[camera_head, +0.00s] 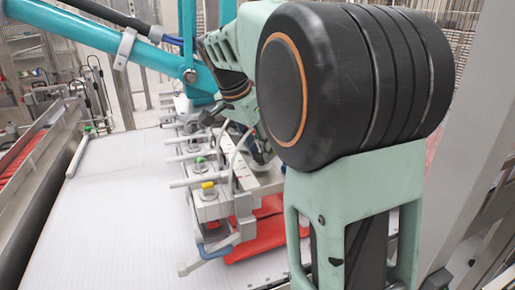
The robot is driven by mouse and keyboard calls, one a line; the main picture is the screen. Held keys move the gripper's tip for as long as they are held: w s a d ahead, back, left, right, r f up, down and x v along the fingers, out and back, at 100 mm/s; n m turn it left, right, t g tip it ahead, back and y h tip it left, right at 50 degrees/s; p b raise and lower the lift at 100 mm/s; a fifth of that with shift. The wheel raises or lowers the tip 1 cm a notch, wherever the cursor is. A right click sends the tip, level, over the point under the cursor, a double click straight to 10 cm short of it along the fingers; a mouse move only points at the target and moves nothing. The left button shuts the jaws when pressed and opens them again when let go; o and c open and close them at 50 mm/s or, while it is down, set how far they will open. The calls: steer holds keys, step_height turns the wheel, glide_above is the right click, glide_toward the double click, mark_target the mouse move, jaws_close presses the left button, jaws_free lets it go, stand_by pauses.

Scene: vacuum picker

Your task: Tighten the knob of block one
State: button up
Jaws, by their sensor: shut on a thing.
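The vacuum picker's metal frame (236,180) stands on the white surface with a row of grey blocks along it. The nearest block (208,208) has a yellow knob (208,188), and the block behind it has a green knob (199,162). I cannot tell which one is block one. My gripper (212,117) is small and dark at the far end of the row, beyond these two knobs. It is shut on what looks like a knob there, but the fingertips and the held part are largely hidden.
My own arm covers the right half of the view. A teal boom (130,38) with hoses comes from the upper left to the picker. Red bags (256,230) lie under the frame. The white surface (110,215) is clear at left.

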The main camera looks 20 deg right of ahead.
stand_by(0.4)
steer(key=o, duration=1.2)
steer(key=shift+c, duration=0.2)
steer(key=shift+r, duration=0.1)
steer(key=v, duration=1.2)
